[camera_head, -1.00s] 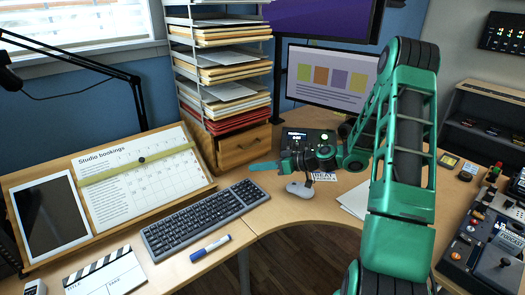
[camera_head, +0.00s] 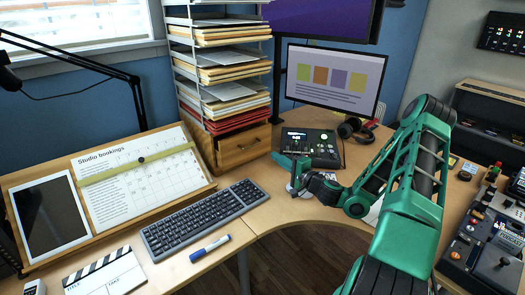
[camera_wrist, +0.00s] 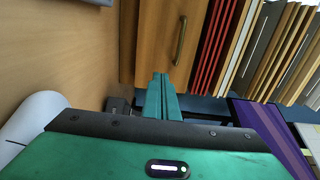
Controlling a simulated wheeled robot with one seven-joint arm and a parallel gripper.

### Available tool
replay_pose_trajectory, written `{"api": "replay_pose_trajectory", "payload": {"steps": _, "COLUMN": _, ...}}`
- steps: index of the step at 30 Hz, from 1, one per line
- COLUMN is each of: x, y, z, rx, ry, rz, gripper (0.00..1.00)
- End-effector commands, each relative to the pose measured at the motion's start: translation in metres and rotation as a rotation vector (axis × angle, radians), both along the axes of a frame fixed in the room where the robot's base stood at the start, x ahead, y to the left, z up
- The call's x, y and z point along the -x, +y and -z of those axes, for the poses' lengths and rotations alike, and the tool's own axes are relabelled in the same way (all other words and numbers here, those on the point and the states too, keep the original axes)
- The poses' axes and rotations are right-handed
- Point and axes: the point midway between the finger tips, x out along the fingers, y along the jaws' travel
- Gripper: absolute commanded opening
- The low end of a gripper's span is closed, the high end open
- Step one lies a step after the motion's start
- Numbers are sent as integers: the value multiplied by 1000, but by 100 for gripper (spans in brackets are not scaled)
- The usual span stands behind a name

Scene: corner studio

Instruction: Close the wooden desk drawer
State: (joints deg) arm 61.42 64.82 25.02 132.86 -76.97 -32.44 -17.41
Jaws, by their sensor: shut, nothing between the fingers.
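The wooden desk drawer (camera_head: 242,148) sits in a wooden box under the paper racks, its front showing a brass handle. In the wrist view the drawer front (camera_wrist: 160,45) and its handle (camera_wrist: 180,40) lie just beyond my fingertips. My gripper (camera_head: 281,160) is shut and empty, above the desk to the right of the drawer. Its teal fingers (camera_wrist: 163,90) lie side by side in the wrist view, with no clear contact with the drawer.
A grey mouse (camera_head: 297,191) lies partly behind my gripper. A black control device (camera_head: 316,146) stands behind it, and headphones (camera_head: 355,130) lie near the monitor. A keyboard (camera_head: 203,217) is on the left. Loaded paper racks (camera_head: 230,90) rise above the drawer.

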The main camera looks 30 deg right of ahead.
Motion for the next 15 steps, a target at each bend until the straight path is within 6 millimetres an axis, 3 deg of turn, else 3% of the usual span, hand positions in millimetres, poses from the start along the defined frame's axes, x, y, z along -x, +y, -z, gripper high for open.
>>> {"api": "replay_pose_trajectory", "payload": {"steps": 9, "x": -58, "y": 13, "z": -1, "rx": 4, "ry": -3, "rz": -2, "gripper": 0}}
{"api": "replay_pose_trajectory", "payload": {"steps": 15, "x": -81, "y": 17, "z": 0, "rx": 5, "ry": -1, "rz": -1, "gripper": 0}}
